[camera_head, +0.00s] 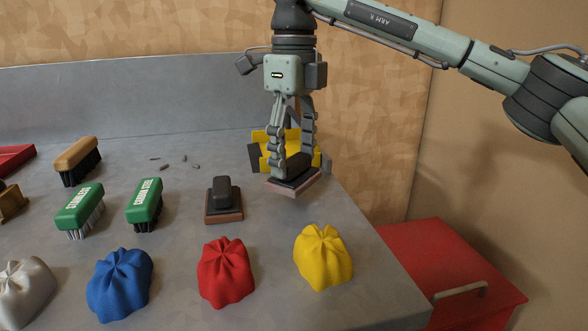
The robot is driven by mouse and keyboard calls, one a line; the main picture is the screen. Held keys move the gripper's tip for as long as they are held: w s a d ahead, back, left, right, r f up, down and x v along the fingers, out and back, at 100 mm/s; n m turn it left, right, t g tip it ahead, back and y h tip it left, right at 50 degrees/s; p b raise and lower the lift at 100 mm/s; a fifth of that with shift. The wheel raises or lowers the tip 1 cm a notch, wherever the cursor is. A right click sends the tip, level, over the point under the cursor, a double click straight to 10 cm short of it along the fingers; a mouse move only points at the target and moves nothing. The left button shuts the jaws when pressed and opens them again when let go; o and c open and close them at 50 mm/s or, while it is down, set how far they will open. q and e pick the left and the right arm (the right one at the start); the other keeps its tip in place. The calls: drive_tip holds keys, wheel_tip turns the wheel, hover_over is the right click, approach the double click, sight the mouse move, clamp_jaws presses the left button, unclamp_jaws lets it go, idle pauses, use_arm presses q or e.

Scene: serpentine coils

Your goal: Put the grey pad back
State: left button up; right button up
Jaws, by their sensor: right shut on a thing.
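My right gripper (294,160) comes down from above and is shut on a hand pad (292,184) with a dark top and a dull pinkish sole. The pad is held near the right edge of the table; whether it touches the surface I cannot tell. A similar pad (223,200) with a dark handle and brown sole lies on the table to the left of it. Neither pad looks plainly grey. My left gripper is not in view.
A yellow and black object (262,152) stands behind the held pad, partly hidden. Green brushes (147,203), a wooden brush (77,160) and several cloth bags, including a yellow one (323,256) and a red one (225,272), stand on the grey table (190,285). A red cabinet (440,260) is at right.

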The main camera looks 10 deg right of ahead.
sight(294, 158)
wheel_tip(294, 158, down, 3)
drive_tip(key=shift+r, duration=0.2)
drive_tip(key=shift+f, duration=0.2)
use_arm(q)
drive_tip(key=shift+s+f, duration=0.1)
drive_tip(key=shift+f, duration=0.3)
use_arm(e)
drive_tip(key=shift+f, duration=0.15)
